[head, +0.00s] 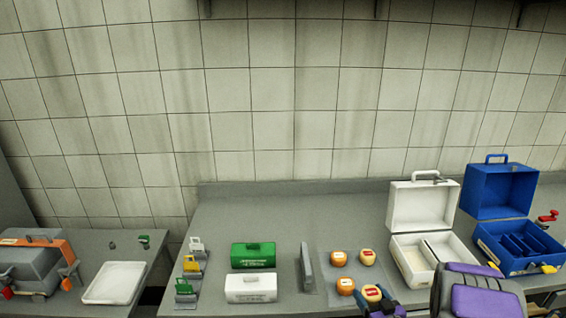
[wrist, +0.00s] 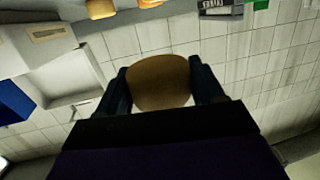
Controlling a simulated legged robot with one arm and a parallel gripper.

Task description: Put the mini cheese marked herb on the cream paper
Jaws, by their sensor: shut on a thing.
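My gripper (head: 378,302) is at the front right of the cheese group and is shut on a mini cheese (head: 372,293). That cheese is round and yellow-orange with a red label on top. The wrist view shows my gripper (wrist: 160,88) with a finger on each side of the cheese (wrist: 160,80). Three other mini cheeses, at back left (head: 338,258), back right (head: 368,257) and front left (head: 346,286), stand on a grey mat (head: 328,296). Their label words are too small to read, so I cannot tell which is herb. I cannot make out a cream paper.
An open white case (head: 412,220) and an open blue case (head: 500,190) stand at the right. Left of the mat are a grey upright block (head: 307,268), a green box (head: 253,255) and a white box (head: 251,288). A white tray (head: 114,283) lies on the left table.

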